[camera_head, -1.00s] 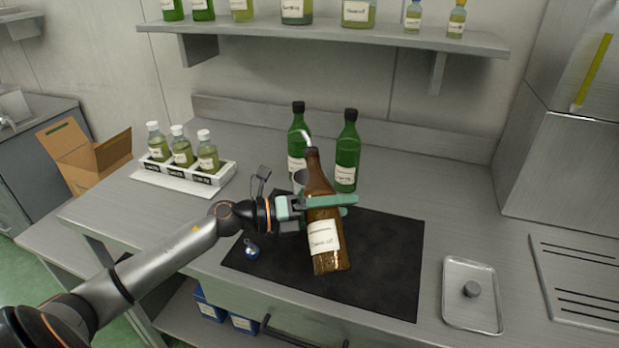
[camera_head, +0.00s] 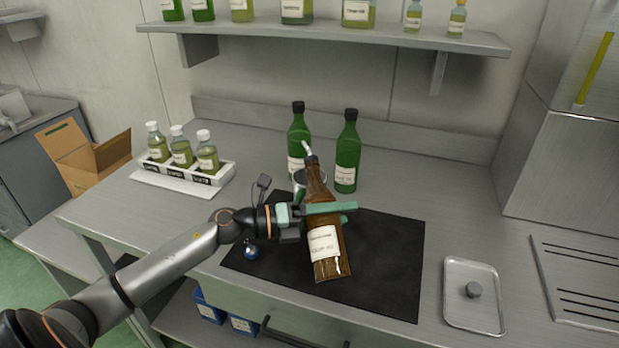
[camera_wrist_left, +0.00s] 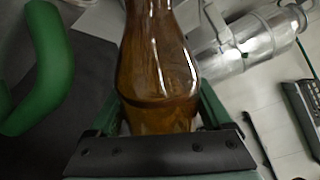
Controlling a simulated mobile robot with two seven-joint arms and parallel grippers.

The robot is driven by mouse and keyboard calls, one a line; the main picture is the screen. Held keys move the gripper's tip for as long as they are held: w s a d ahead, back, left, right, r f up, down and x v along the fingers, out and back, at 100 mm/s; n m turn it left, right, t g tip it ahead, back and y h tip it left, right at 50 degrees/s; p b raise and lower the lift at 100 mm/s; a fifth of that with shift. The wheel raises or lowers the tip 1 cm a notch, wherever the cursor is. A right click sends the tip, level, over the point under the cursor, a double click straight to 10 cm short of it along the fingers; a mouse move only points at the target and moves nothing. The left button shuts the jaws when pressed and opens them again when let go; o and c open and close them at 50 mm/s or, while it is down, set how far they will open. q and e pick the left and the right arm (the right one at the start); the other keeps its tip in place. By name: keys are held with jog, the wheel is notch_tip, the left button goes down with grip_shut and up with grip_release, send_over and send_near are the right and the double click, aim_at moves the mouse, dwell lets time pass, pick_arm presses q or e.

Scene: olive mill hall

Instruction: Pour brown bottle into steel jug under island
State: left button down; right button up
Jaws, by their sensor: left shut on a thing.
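The brown bottle (camera_head: 323,245) has a white label and a pale spout at its dark neck. My left gripper (camera_head: 325,209) is shut around its upper body and holds it over the black mat, neck up and leaning a little left. The bottle also fills the middle of the left wrist view (camera_wrist_left: 158,65), between the green fingers. A steel jug (camera_head: 300,178) stands on the worktop behind the bottle and gripper, mostly hidden. A shiny vessel (camera_wrist_left: 250,45), probably this jug, shows right of the bottle in the left wrist view. My right gripper is not in view.
Two green bottles (camera_head: 347,155) stand close behind the brown bottle. A white rack (camera_head: 183,176) of small bottles is at the left, and a metal tray (camera_head: 456,318) at the right. The black mat (camera_head: 390,260) is clear on its right. A shelf (camera_head: 330,40) hangs above.

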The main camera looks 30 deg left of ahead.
pick_arm(q)
jog(key=shift+s+d+r+n+p, duration=0.1)
jog(key=shift+r+n+p, duration=0.35)
jog(key=shift+p, duration=0.3)
jog(key=shift+s+d+r+n+p, duration=0.1)
jog(key=shift+r+n+p, duration=0.3)
jog(key=shift+p, duration=0.35)
dwell(1.1)
jog(key=shift+w+a+n+p, duration=0.3)
jog(key=shift+n+p, duration=0.5)
jog(key=shift+n, duration=0.05)
dwell(1.5)
jog(key=shift+r+n+p, duration=0.3)
jog(key=shift+p, duration=0.3)
dwell(1.5)
